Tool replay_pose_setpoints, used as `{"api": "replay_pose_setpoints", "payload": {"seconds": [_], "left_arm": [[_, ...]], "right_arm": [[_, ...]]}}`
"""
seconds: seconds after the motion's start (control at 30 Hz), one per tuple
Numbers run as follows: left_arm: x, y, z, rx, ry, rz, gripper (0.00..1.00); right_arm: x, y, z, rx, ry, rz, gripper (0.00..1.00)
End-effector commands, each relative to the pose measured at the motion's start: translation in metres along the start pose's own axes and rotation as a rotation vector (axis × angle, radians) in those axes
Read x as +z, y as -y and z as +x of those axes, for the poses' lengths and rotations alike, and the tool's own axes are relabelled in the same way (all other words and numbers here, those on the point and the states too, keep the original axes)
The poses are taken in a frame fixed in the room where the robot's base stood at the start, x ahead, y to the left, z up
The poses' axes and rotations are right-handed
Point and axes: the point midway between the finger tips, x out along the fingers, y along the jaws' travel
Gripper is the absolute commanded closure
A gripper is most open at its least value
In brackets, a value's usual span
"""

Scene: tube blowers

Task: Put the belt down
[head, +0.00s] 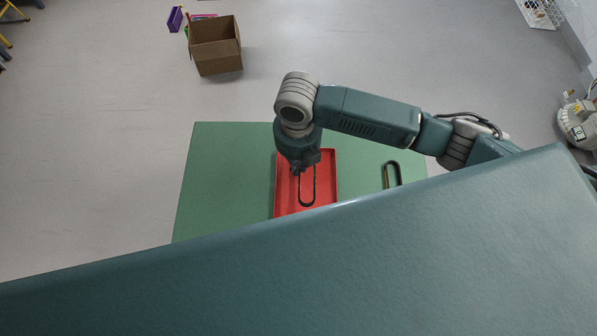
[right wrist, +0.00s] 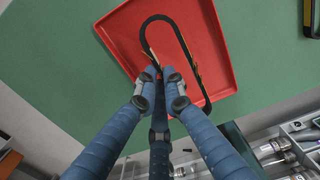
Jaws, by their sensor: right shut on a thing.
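A black looped belt (head: 307,204) shows over the red tray (head: 327,160) in the head view. My right gripper (head: 301,170) is above the tray and shut on the belt. In the right wrist view the belt (right wrist: 180,28) runs as a long loop from the fingertips of the right gripper (right wrist: 160,72), across the red tray (right wrist: 217,62). I cannot tell whether the belt touches the tray floor. My left gripper is not in view.
The tray lies on a green table (head: 225,165). A second dark loop (head: 392,174) lies on the table right of the tray. A cardboard box (head: 217,50) stands on the floor beyond. A large teal surface hides the table's near part.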

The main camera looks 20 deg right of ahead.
Motion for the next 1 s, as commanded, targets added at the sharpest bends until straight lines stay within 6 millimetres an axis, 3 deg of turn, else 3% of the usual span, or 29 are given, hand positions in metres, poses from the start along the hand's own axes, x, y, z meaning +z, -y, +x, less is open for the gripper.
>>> {"api": "replay_pose_setpoints", "payload": {"seconds": [0.5,0.73,0.83,1.0], "left_arm": [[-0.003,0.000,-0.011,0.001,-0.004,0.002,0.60],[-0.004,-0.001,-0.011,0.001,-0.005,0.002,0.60],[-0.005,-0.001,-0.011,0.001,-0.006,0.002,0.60],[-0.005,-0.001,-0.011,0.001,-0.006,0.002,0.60]], "right_arm": [[-0.001,0.000,0.062,-0.001,-0.001,0.000,1.00],[0.000,0.000,0.066,0.000,0.001,-0.001,1.00],[-0.001,0.000,0.066,0.000,0.001,-0.001,0.76],[0.000,0.000,0.065,0.000,0.001,-0.001,0.73]]}}
